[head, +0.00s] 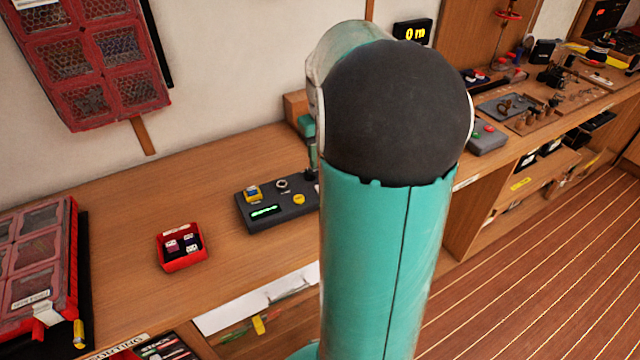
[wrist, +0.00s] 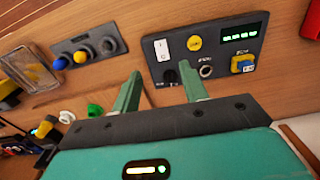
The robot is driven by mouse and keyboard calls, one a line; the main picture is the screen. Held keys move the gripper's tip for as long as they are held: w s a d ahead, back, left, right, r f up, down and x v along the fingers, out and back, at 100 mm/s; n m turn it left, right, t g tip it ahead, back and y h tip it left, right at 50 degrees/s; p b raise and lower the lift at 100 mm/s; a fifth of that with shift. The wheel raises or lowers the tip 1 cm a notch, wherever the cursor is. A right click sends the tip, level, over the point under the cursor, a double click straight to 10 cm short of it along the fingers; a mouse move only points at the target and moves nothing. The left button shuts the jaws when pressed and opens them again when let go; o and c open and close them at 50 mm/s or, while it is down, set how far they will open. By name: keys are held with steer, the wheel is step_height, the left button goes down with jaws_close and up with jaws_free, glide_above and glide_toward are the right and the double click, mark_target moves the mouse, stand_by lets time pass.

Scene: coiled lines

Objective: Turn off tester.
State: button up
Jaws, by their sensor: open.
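The tester is likely the dark grey panel (head: 275,216) on the bench, partly hidden behind my arm in the head view. In the wrist view the panel (wrist: 220,72) carries a lit green display (wrist: 240,33), a yellow button (wrist: 194,42), a white switch (wrist: 164,49), a black knob (wrist: 169,75), a round metal socket (wrist: 206,71) and a yellow-and-blue switch (wrist: 243,64). My gripper (wrist: 159,84) is open and empty, its green fingertips near the panel's lower left edge. Whether they touch it I cannot tell.
Another grey panel (wrist: 88,47) with several knobs lies left of the tester in the wrist view. A red box (head: 182,262) of small parts stands left of the tester in the head view. Bare wood (head: 125,215) lies behind it. A red-framed case (head: 40,260) is at far left.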

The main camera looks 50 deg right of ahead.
step_height(320, 180, down, 10)
steer(key=shift+f, duration=0.1)
steer(key=shift+s+a, duration=0.1)
steer(key=shift+c, duration=0.2)
